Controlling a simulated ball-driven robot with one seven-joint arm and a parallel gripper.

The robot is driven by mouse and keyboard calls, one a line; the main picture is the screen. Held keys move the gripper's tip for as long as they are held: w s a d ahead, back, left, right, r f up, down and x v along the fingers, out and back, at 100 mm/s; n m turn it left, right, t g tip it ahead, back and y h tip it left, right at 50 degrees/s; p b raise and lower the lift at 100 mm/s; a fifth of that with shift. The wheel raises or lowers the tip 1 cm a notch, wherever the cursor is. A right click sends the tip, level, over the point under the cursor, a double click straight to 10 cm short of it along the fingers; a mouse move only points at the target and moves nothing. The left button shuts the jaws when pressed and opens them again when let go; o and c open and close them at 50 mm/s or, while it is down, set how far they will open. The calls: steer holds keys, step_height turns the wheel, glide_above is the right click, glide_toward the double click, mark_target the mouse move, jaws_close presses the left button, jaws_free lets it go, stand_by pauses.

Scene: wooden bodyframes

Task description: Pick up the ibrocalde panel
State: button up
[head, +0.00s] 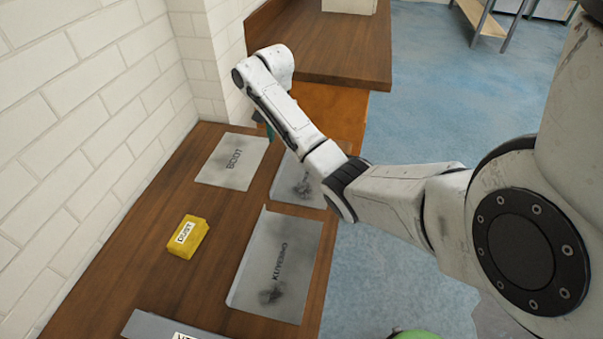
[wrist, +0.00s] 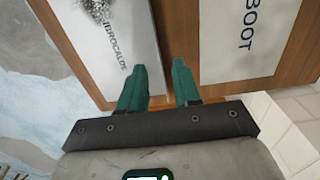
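The ibrocalde panel (head: 293,178) is a flat pale grey sheet with a dark smudge, lying on the wooden table. My arm partly covers it in the head view. In the head view the gripper is mostly hidden behind my arm.
The BOOT panel (head: 233,160) lies close to the left. Another smudged panel (head: 277,264) lies nearer. A yellow DUST block (head: 188,237) and a grey labelled item (head: 162,328) are on the table (head: 140,270). A white brick wall (head: 75,110) borders the left; a higher wooden surface (head: 325,48) stands behind.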

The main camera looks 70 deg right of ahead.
step_height(320, 180, down, 4)
steer(key=shift+r+b, duration=0.25)
steer(key=shift+b, duration=0.25)
steer(key=shift+s+f+p, duration=0.15)
steer(key=shift+f+p, duration=0.05)
steer(key=shift+f, duration=1.1)
steer(key=shift+s+f+p, duration=0.15)
steer(key=shift+f, duration=1.15)
steer(key=shift+c, duration=0.2)
jaws_close()
steer(key=shift+d, duration=0.1)
